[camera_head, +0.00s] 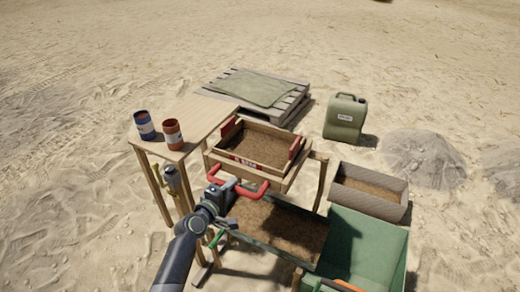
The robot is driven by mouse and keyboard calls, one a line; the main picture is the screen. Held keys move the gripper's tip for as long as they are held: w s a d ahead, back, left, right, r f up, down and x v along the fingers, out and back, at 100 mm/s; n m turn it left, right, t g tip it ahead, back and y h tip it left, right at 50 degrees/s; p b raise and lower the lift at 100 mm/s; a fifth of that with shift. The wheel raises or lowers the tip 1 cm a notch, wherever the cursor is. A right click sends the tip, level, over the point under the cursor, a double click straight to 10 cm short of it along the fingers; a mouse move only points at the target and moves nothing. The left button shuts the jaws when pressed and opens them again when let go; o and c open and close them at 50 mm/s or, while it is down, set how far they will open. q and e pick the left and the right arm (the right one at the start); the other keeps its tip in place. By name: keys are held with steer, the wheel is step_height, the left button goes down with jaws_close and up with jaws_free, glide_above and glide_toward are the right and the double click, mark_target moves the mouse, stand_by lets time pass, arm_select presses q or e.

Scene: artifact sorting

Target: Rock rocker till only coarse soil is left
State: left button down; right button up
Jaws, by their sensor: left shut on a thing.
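The rocker is a wooden sieve box (294,170) on a wooden stand, with red side pieces and a red front handle (262,190). Brown soil (262,147) covers its floor; its grain is too small to judge. My left gripper (229,187) is at the left part of the red handle and shut on it. Below the rocker, brown soil (280,226) lies in a bed or tray. My right gripper is not in view.
A wooden table (205,115) at left holds a blue can (144,125) and a red can (172,134). Behind are a pallet with a green cloth (250,88) and a green jerrycan (345,117). A soil trough (385,204) and green bin (376,232) stand at right.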

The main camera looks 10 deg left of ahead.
mark_target(242, 176)
arm_select(q)
steer(key=x, duration=0.2)
steer(key=b+x, duration=0.1)
steer(key=r+x, duration=0.1)
steer(key=x, duration=0.1)
steer(key=shift+w+d+f+b, duration=0.1)
steer(key=shift+w+b, duration=0.25)
steer(key=shift+s, duration=0.15)
steer(key=shift+s+f, duration=0.15)
steer(key=shift+f, duration=0.05)
steer(key=shift+s+a+f+p, duration=0.1)
steer(key=shift+s+a+p, duration=0.25)
steer(key=shift+s, duration=0.55)
steer(key=shift+s+a+p, duration=0.3)
steer(key=shift+s, duration=0.55)
steer(key=shift+s+a+f+p, duration=0.1)
steer(key=shift+s+a+p, duration=0.25)
steer(key=shift+s, duration=0.55)
steer(key=c, duration=1.3)
jaws_free()
steer(key=shift+w, duration=0.15)
steer(key=shift+c, duration=0.2)
steer(key=shift+w+r, duration=0.15)
